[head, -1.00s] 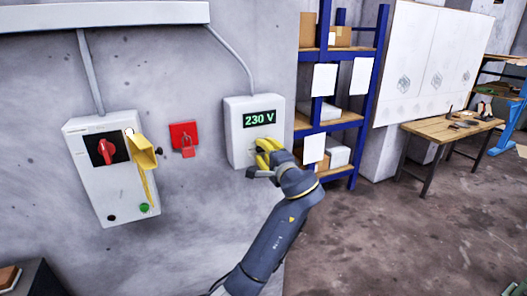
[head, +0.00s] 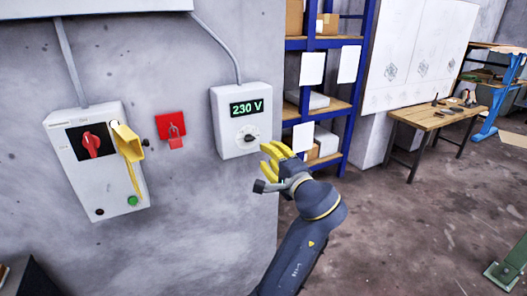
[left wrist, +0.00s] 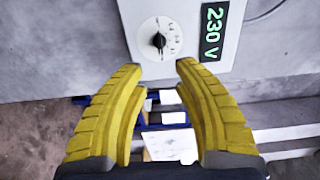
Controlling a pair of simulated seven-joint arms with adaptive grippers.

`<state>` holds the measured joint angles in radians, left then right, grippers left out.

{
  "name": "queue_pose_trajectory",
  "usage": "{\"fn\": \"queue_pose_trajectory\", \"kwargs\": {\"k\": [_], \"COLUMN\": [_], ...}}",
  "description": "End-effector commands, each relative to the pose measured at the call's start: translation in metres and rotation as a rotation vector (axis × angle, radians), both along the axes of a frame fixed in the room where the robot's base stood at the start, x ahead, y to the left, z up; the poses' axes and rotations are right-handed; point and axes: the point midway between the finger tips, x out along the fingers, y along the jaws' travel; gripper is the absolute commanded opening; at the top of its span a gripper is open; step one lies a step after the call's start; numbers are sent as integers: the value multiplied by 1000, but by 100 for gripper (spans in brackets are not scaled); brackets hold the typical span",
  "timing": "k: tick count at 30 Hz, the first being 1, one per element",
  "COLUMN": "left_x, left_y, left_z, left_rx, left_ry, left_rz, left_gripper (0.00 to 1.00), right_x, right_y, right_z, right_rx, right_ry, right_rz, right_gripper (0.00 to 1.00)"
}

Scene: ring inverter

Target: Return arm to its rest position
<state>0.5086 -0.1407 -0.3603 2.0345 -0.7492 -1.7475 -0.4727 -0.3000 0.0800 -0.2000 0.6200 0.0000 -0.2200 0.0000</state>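My left gripper (head: 270,168) is in front of the wall, below and to the right of the white voltage box (head: 223,142). The box has a green display (head: 247,108) reading 230 V and a round dial (head: 247,136) with a dark knob. In the left wrist view the two yellow fingers (left wrist: 162,75) are spread apart with nothing between them. The dial (left wrist: 160,40) shows beyond the fingertips, apart from them. My right gripper is not in view.
A switch box (head: 110,190) with a red rotary switch (head: 91,142), a yellow hanging part (head: 127,141) and a green button (head: 132,200) is on the wall at left. A red padlock (head: 176,141) hangs nearby. Blue shelving (head: 361,85) and a wooden table (head: 432,119) stand at right.

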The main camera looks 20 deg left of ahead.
Motion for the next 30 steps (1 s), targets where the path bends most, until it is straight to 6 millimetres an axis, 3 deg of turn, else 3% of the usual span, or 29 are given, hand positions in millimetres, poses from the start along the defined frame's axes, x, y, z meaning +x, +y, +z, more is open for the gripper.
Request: {"fn": "queue_pose_trajectory", "kwargs": {"k": [22, 26, 30], "left_x": [0, 26, 82], "left_y": [-9, -31, -72], "left_z": [3, 1, -32], "left_rx": [-20, -68, -158], "left_ry": [-42, -116, -150], "left_rz": [-27, -148, -343], "left_gripper": [30, 30, 30], "right_x": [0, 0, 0], "right_y": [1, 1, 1], "right_z": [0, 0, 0], "right_rx": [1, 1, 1], "right_ry": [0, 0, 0], "right_rz": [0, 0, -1], "right_gripper": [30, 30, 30]}}
